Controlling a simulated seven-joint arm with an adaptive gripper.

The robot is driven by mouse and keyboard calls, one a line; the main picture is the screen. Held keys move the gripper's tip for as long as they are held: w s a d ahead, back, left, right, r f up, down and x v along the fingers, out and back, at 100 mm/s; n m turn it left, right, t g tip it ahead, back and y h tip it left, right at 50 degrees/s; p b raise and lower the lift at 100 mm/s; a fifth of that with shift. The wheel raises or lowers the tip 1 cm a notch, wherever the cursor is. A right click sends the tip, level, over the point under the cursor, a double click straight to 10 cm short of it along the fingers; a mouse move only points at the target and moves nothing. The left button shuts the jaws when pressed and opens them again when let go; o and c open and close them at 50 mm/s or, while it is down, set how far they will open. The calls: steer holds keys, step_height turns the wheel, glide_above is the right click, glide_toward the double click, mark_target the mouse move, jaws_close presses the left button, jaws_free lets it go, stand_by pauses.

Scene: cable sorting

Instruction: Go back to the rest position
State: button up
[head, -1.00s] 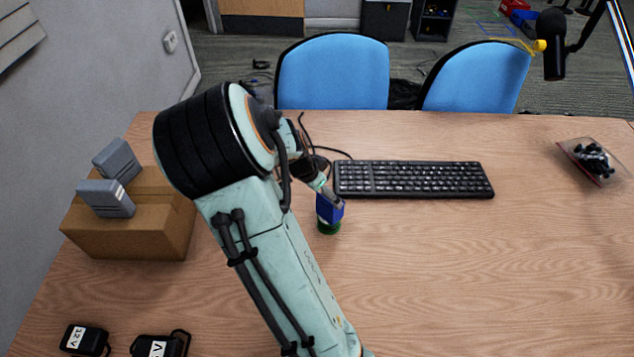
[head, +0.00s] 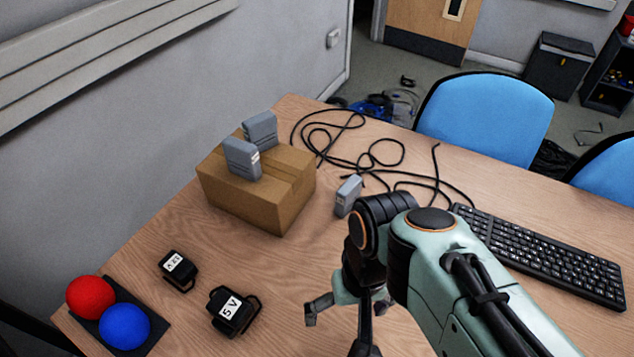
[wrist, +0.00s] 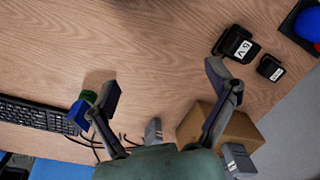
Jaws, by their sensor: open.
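My gripper (head: 338,325) is open and empty above the wooden table, near the front left. In the wrist view its two spread fingers (wrist: 163,85) have bare table between them. A small blue and green object (wrist: 80,112) stands on the table just beyond the left finger in the wrist view. It does not show in the current head view, where my arm covers part of the table.
A cardboard box (head: 240,208) carries two grey adapters; another grey adapter (head: 347,196) stands beside it near loose black cables (head: 385,150). Black power adapters (head: 234,311) and a dark tray (head: 160,325) with red and blue balls lie front left. A keyboard (head: 540,255) is right.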

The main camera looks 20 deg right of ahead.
steer(key=shift+s+a+n, duration=0.35)
steer(key=shift+s+n, duration=0.3)
steer(key=shift+s, duration=0.15)
steer(key=shift+s+a+n, duration=0.3)
steer(key=shift+s+n, duration=0.35)
steer(key=shift+s, duration=0.1)
